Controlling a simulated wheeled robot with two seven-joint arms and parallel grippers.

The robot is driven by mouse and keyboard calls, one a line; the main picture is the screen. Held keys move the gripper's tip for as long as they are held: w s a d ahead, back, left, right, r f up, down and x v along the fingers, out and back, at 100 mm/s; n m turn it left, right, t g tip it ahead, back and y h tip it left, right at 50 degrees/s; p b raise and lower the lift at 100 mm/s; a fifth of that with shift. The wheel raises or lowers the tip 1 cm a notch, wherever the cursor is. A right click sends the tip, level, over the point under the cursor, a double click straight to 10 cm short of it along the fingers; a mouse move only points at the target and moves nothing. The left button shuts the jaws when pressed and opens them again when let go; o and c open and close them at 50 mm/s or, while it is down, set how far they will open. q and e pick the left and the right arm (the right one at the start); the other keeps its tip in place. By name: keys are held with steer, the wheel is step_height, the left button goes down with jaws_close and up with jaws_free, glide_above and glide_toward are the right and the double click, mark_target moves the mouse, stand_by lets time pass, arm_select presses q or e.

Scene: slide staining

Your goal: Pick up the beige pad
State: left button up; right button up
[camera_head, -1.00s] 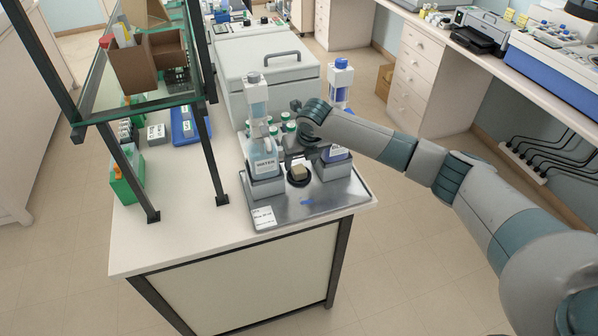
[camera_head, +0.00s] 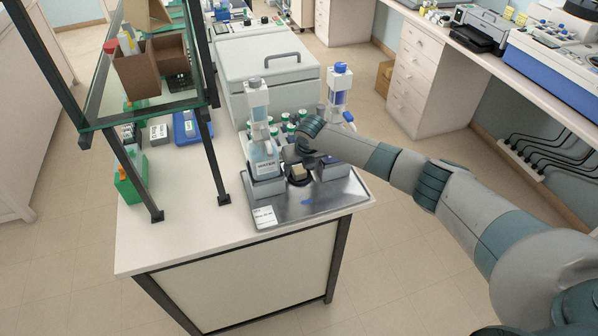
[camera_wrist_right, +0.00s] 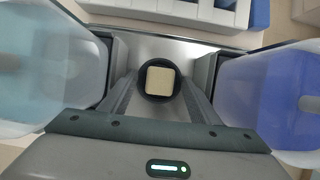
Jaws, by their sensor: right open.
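The beige pad (camera_head: 298,172) is a small square block on a round black holder on the metal tray (camera_head: 291,210), between two bottles. In the right wrist view the pad (camera_wrist_right: 160,81) sits centred in the black ring, between the fingers of my right gripper (camera_wrist_right: 160,95). That gripper is open, with a gap on both sides of the pad. In the head view my right gripper (camera_head: 297,156) is above and behind the pad, partly hidden by its own wrist. My left gripper is out of view.
The water bottle (camera_head: 264,158) stands close left of the pad, and a blue-capped bottle (camera_head: 338,98) close right, partly behind my arm. Several green-capped bottles (camera_head: 288,128) stand behind. A glass shelf (camera_head: 150,112) rises at the left. The tray's front is mostly clear.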

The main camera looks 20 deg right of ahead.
mark_target(300, 170)
steer(key=c, duration=1.1)
steer(key=shift+r, duration=0.1)
steer(key=shift+w+r+b, duration=0.1)
steer(key=shift+r+b, duration=0.35)
steer(key=shift+r, duration=0.15)
step_height(300, 170, up, 9)
steer(key=b, duration=0.3)
steer(key=shift+f, duration=0.2)
